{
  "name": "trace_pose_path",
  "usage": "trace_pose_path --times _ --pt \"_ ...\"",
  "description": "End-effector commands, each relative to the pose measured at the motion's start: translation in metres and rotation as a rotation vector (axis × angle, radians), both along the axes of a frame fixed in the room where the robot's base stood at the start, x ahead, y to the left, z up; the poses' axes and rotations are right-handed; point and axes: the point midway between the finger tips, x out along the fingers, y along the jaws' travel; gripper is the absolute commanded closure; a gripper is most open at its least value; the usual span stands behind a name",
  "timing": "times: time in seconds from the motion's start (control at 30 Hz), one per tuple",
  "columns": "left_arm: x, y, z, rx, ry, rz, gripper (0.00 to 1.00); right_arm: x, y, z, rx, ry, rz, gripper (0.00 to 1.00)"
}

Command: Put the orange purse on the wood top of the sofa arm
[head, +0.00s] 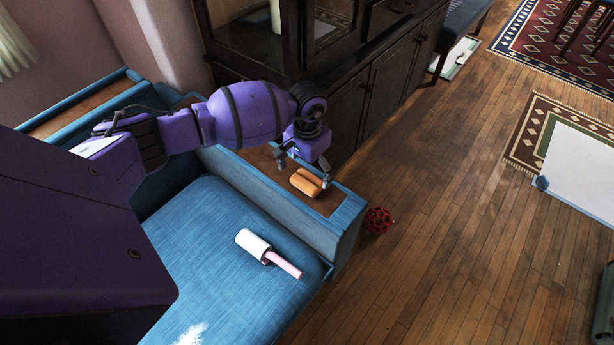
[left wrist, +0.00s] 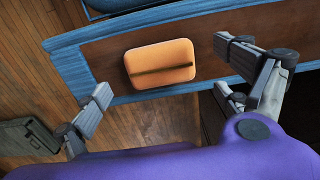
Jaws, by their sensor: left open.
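The orange purse (head: 306,182) lies on the wood top (head: 262,160) of the blue sofa arm, near its front end. In the left wrist view the purse (left wrist: 160,64) shows as a rounded orange block with a dark line across it, resting on the wood top (left wrist: 112,60). My left gripper (head: 304,171) is over the sofa arm right at the purse. In the left wrist view its fingers (left wrist: 165,100) are spread wide apart, with the purse between and beyond them, not gripped. My right gripper is not in view.
A lint roller (head: 268,252) with a pink handle lies on the blue sofa seat (head: 205,225). A red openwork ball (head: 378,220) is on the wooden floor beside the sofa arm. A dark cabinet (head: 375,90) stands behind the arm. The floor to the right is largely open.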

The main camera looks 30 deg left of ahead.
Motion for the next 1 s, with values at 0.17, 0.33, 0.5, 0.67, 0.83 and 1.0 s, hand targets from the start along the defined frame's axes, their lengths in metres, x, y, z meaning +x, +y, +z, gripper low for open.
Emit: trace_pose_path --times 0.17,0.33,0.5,0.67,0.83,1.0 --pt "0.001 0.001 0.042 0.001 -0.004 -0.002 0.07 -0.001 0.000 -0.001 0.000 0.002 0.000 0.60" --pt "0.001 0.000 0.072 0.002 -0.003 -0.001 0.07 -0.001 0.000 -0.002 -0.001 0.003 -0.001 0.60" --pt "0.000 0.000 0.087 0.001 0.000 -0.001 0.07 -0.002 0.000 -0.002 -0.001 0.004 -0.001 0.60" --pt "0.000 0.000 0.090 0.000 0.001 -0.001 0.07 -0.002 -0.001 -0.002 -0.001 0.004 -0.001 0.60" --pt "-0.004 -0.007 0.085 -0.021 0.008 0.012 0.07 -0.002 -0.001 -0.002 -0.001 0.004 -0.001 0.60" --pt "-0.048 -0.077 0.042 -0.252 0.101 0.180 0.07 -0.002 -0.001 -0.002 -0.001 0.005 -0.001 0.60"
